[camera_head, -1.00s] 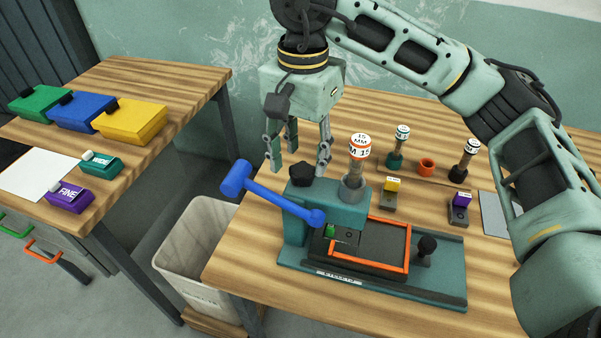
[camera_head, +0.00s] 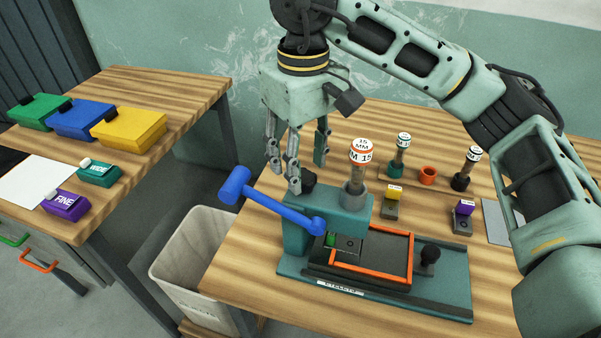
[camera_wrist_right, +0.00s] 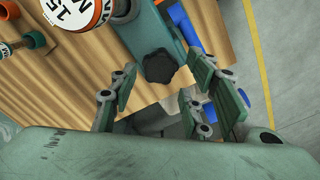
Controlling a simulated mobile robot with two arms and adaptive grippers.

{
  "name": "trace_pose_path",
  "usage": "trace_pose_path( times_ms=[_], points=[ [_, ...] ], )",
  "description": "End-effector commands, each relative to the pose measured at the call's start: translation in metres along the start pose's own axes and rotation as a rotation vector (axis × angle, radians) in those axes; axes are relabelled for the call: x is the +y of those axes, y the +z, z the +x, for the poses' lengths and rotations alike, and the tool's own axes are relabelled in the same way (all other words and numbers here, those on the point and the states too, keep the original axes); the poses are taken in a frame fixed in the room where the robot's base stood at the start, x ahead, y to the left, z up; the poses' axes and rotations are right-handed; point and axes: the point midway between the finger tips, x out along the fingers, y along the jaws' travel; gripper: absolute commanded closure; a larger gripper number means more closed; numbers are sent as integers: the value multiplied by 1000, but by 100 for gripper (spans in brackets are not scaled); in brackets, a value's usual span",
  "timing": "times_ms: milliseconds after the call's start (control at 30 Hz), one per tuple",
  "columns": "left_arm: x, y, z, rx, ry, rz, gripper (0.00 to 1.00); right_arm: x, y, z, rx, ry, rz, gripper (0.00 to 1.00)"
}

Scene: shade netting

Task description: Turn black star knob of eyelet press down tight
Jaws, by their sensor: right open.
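The eyelet press (camera_head: 340,212) is a teal body on a flat teal base on the wooden bench, with a blue lever. Its black star knob (camera_head: 310,179) sits on top at the back left, partly hidden behind a finger in the head view. In the right wrist view the knob (camera_wrist_right: 159,66) shows whole, just beyond and between the spread fingertips. My right gripper (camera_head: 297,172) points down over the knob, open and empty. Its fingers (camera_wrist_right: 168,80) seem apart from the knob; contact cannot be told. My left gripper is not in view.
The blue lever (camera_head: 270,200) juts out left of the press. A post marked 15 MM (camera_head: 360,165) rises right beside the knob. An orange-framed tray (camera_head: 375,255) lies in front. A pale bin (camera_head: 190,265) stands left, below the bench edge.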

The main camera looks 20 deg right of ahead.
Motion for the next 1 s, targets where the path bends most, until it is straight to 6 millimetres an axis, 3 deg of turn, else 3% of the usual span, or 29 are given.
trace_pose_path(
  times_ms=[533,833,1000],
  points=[
    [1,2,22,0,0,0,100,0,0,26,0,0,3,56],
    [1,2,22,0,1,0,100,0,0,27,0,0,3,56],
    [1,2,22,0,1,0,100,0,0,27,0,0,3,71]
  ],
)
